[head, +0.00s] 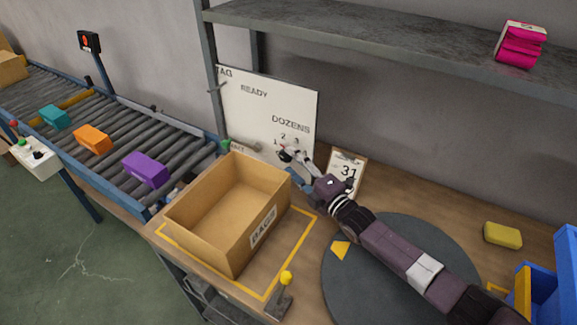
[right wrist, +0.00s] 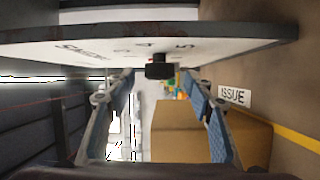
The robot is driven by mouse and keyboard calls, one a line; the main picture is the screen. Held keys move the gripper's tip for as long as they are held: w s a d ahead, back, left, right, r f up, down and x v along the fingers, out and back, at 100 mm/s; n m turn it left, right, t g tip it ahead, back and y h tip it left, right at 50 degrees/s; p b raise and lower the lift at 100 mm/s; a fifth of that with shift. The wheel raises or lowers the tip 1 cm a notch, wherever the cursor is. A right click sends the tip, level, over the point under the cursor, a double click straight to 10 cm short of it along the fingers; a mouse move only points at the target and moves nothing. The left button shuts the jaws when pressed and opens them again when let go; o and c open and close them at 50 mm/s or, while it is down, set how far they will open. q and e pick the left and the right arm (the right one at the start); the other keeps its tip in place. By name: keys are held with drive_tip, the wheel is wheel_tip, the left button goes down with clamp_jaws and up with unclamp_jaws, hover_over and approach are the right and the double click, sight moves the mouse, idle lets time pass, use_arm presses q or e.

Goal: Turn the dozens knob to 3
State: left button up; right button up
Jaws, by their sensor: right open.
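The white board (head: 262,105) stands upright at the back of the bench and carries the word DOZENS with small numerals below it. The black dozens knob (right wrist: 160,66) sticks out of the board in the right wrist view; its pointer setting cannot be made out. In the head view my right gripper largely covers the knob. My right gripper (head: 291,155) is at the board below the word DOZENS. Its fingers (right wrist: 158,75) are open, one on each side of the knob; contact cannot be told. My left gripper is not in view.
An open cardboard box (head: 190,212) stands left of my right arm. A clipboard card reading 31 (head: 346,172) leans close behind the arm. A grey round plate (head: 345,285) lies under the arm. A yellow-tipped lever (head: 286,279) stands at the front; a shelf (head: 400,38) hangs above.

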drive_tip(key=shift+w+a+f, duration=0.2)
drive_tip(key=shift+w+a, duration=0.1)
drive_tip(key=shift+w, duration=0.25)
drive_tip(key=shift+w+a+r+b, duration=0.2)
drive_tip(key=shift+w+a+b, duration=0.1)
drive_tip(key=shift+w+b, duration=0.15)
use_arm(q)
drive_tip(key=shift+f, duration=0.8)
use_arm(e)
drive_tip(key=c, duration=1.2)
drive_tip(key=t+b, duration=0.1)
drive_tip(key=b, duration=0.2)
drive_tip(key=shift+f, duration=0.35)
drive_tip(key=shift+m+b, duration=0.3)
drive_tip(key=shift+b, duration=0.2)
drive_tip(key=shift+r, duration=0.2)
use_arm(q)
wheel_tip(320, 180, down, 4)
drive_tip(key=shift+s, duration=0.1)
use_arm(e)
drive_tip(key=shift+r, duration=0.1)
